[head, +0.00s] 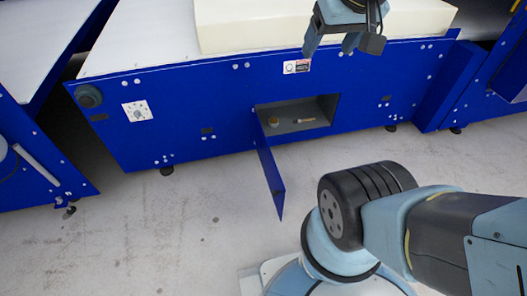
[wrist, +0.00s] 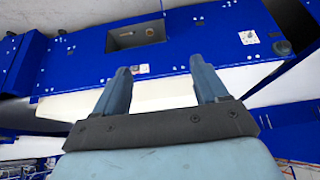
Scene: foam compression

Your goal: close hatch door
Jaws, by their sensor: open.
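The blue hatch door (head: 269,171) stands swung outward from the left edge of the hatch opening (head: 318,108) in the front panel of the blue machine. The opening is uncovered, and small items lie inside it. My gripper (head: 330,48) is above the opening, near the top edge of the machine and in front of the foam block, apart from the door. In the wrist view my gripper (wrist: 166,80) has its two fingers spread wide with nothing between them. The hatch opening (wrist: 128,37) also shows there upside down; the door is hard to make out in that view.
A cream foam block (head: 250,28) lies on the white top of the machine. A round knob (head: 88,96) and a dial plate (head: 137,111) are on the panel's left. Other blue machines stand at both sides. The grey floor (head: 190,225) before the panel is clear.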

